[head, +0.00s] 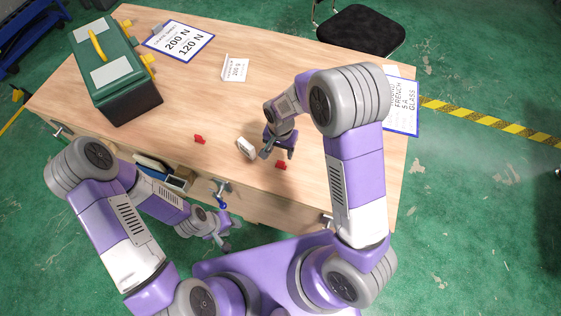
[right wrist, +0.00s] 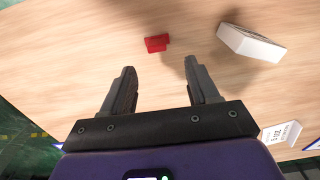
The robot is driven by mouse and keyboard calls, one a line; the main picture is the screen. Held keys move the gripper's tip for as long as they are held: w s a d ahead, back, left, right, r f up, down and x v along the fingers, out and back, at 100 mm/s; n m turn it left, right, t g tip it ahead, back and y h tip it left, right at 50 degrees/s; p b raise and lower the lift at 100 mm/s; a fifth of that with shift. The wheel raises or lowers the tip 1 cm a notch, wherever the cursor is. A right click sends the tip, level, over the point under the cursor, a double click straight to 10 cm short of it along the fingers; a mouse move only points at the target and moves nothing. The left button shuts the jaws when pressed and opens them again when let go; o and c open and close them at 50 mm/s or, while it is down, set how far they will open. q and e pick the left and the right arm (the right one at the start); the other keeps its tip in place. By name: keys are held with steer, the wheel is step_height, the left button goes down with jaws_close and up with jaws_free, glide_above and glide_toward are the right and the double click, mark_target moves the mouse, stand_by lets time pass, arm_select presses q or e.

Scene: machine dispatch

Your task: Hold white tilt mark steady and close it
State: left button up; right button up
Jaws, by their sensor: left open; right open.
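A small white block (head: 246,148), probably the white tilt mark, stands on the wooden table near its front half. It also shows in the right wrist view (right wrist: 250,44), at upper right with a greyish face; whether it is open cannot be made out. My right gripper (head: 278,153) is over the table just right of the block. In the right wrist view its two fingers (right wrist: 158,80) are apart with nothing between them, and the block lies beyond and right of them. My left gripper (head: 226,238) is open and empty, low in front of the table's front edge.
Red pieces lie on the table left of the block (head: 199,140) and near my right gripper (head: 281,165). A green case (head: 130,95) stands at the left. A small card (head: 236,68) and printed sheets (head: 180,41) lie farther back. An open drawer (head: 160,172) is at the front.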

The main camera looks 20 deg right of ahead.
mark_target(281, 161)
steer(key=shift+f+b, duration=0.3)
steer(key=shift+f, duration=0.95)
steer(key=f, duration=0.1)
steer(key=f+b, duration=0.1)
steer(key=f, duration=0.1)
steer(key=f+b, duration=0.1)
steer(key=f, duration=0.1)
steer(key=shift+s+f, duration=0.15)
steer(key=shift+s, duration=0.15)
steer(key=shift+c, duration=0.2)
steer(key=c, duration=1.1)
